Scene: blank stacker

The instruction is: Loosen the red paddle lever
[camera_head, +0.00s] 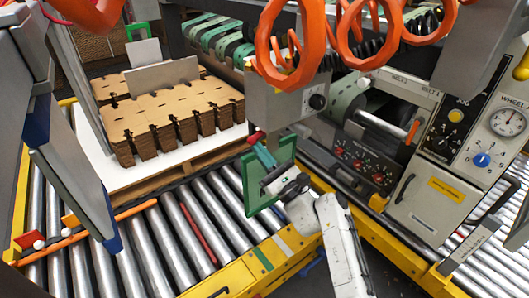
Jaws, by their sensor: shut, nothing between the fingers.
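The red paddle lever (256,138) appears as a small red end on a teal bar (265,156), just below the grey hanging box. It slants down to the right, in front of a green square plate (247,190). My gripper (266,181) is at the end of my white arm, in front of the green plate and just below the teal bar. Its fingers are shut and hold nothing. I cannot tell whether it touches the bar. My gripper and wrist hide part of the plate.
The grey box (290,104) with a black knob and orange coiled hoses hangs above. Stacked brown cardboard blanks (165,120) lie on a white sheet behind left. A roller conveyor (140,255) with a yellow rail is at front left. A control panel (470,125) stands at right.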

